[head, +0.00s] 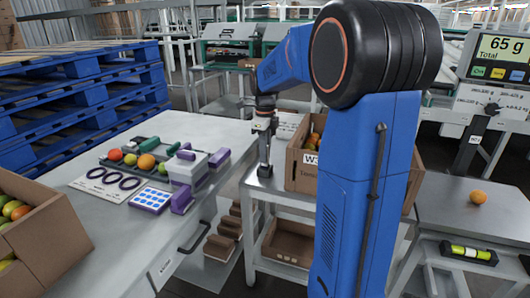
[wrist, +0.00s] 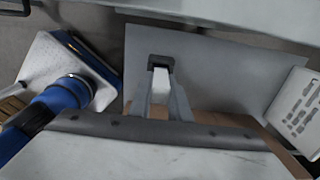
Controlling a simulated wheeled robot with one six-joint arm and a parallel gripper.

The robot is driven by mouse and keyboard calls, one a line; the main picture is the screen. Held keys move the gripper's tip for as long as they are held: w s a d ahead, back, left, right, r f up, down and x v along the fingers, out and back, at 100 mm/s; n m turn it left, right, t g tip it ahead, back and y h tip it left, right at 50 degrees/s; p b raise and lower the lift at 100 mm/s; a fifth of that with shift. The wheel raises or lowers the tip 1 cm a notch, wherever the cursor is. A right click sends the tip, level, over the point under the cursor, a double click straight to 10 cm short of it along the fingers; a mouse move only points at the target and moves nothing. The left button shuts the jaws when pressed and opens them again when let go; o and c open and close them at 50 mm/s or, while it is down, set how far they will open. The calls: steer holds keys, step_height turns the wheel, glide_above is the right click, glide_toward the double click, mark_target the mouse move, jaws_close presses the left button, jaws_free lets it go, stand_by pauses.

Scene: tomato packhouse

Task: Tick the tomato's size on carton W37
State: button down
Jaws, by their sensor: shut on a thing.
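Carton W37 (head: 304,178) is a brown cardboard box on a grey stand, partly behind my arm. Its white label reads "W3" before my arm cuts it off; tick marks cannot be made out. My gripper (head: 264,165) points down just left of the carton, above the stand top. In the wrist view my gripper (wrist: 160,75) is shut on a small dark item (wrist: 160,61), whose kind I cannot tell. An orange-red tomato (head: 478,197) sits alone on the right-hand grey table. Other round fruit shows inside the carton, partly hidden.
A scale display (head: 503,50) reads "65 g Total". The left table (head: 225,135) holds a sheet with rings (head: 108,183), several tomatoes and purple-and-white items. A fruit carton (head: 55,240) stands front left; blue pallets (head: 75,90) are behind. A marked white card (wrist: 298,112) shows in the wrist view.

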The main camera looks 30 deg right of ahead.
steer(key=shift+f, duration=0.95)
steer(key=c, duration=1.6)
jaws_free()
steer(key=c, duration=0.3)
steer(key=shift+r, duration=3.45)
